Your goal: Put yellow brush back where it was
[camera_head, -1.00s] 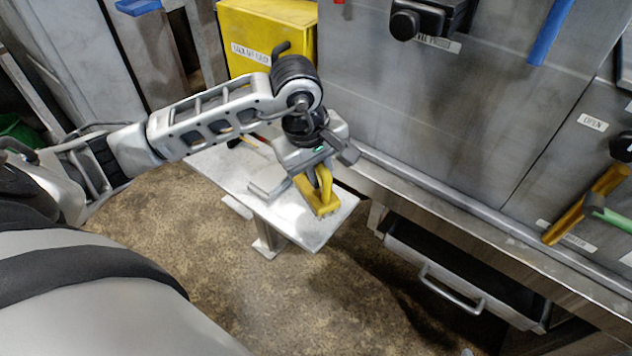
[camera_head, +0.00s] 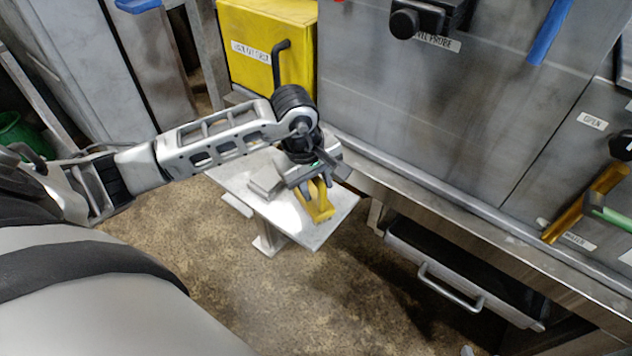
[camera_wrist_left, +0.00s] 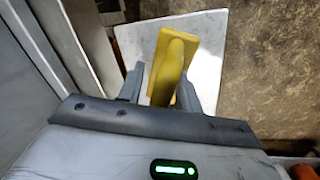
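The yellow brush (camera_head: 316,203) is on or just over the light metal shelf (camera_head: 335,222), near its right end. I cannot tell if it touches the surface. My left gripper (camera_head: 312,180) is above the brush, pointing down, with its fingers on either side. In the left wrist view the brush (camera_wrist_left: 172,62) lies between the spread fingers (camera_wrist_left: 160,88). A narrow gap shows beside the left-hand finger, while the right-hand finger overlaps the brush. The gripper looks open. My right gripper is not in view.
A yellow box (camera_head: 265,50) with a dark crank handle stands behind my left arm. The grey compactor wall (camera_head: 430,110) rises just right of the shelf. Below it is an open drawer (camera_head: 450,270) with a handle. Brown floor lies open in front.

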